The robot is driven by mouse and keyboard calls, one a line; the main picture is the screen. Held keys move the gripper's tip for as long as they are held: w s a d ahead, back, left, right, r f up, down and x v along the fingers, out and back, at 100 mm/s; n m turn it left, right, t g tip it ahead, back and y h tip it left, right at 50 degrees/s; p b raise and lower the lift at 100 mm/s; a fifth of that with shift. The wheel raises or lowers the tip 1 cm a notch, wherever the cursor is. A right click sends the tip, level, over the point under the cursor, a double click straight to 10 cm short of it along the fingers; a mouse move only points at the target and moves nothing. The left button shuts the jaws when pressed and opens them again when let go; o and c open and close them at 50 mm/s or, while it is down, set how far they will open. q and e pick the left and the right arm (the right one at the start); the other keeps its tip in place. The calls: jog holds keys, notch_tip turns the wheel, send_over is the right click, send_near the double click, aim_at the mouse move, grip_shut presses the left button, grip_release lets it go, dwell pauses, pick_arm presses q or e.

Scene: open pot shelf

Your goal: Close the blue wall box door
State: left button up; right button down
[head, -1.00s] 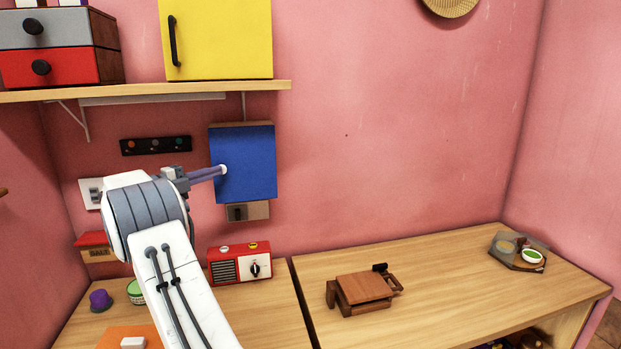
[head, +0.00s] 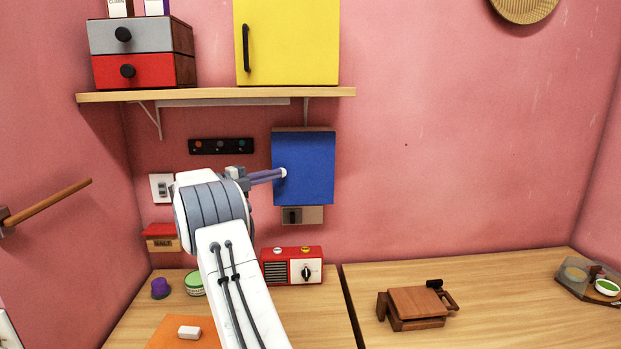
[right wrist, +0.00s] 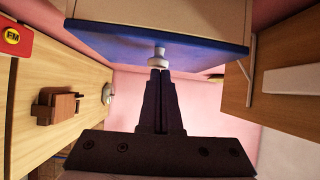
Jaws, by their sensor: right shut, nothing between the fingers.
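The blue wall box door (head: 308,170) is on the pink wall under the shelf, and looks flat against its box or nearly so. I cannot tell whether a small gap is left. In the right wrist view the blue door (right wrist: 110,42) shows at a steep angle, with the box's pale side (right wrist: 170,12) beyond it. A white knob (right wrist: 158,58) sticks out from the door. My right gripper (head: 281,174) is shut and empty, its fingertips (right wrist: 160,71) at the knob, touching it or very close. My left gripper is out of view.
The wooden shelf (head: 215,96) above holds a yellow cabinet (head: 290,40) and a drawer unit (head: 183,55). A red radio (head: 291,267) stands on the counter below. The wall right of the box is clear.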

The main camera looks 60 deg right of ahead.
jog(key=shift+w+d+r+t, duration=0.35)
jog(key=shift+d+r+t, duration=0.05)
jog(key=shift+d+t, duration=0.1)
jog(key=s+a+b, duration=0.3)
jog(key=a+b, duration=0.1)
jog(key=a, duration=0.1)
jog(key=w+a+p, duration=0.1)
jog(key=w+a, duration=0.1)
jog(key=w, duration=0.7)
jog(key=shift+w+a+f+g+p, duration=0.2)
jog(key=shift+f+g+p, duration=0.1)
jog(key=shift+f+p, duration=0.1)
jog(key=shift+w, duration=0.1)
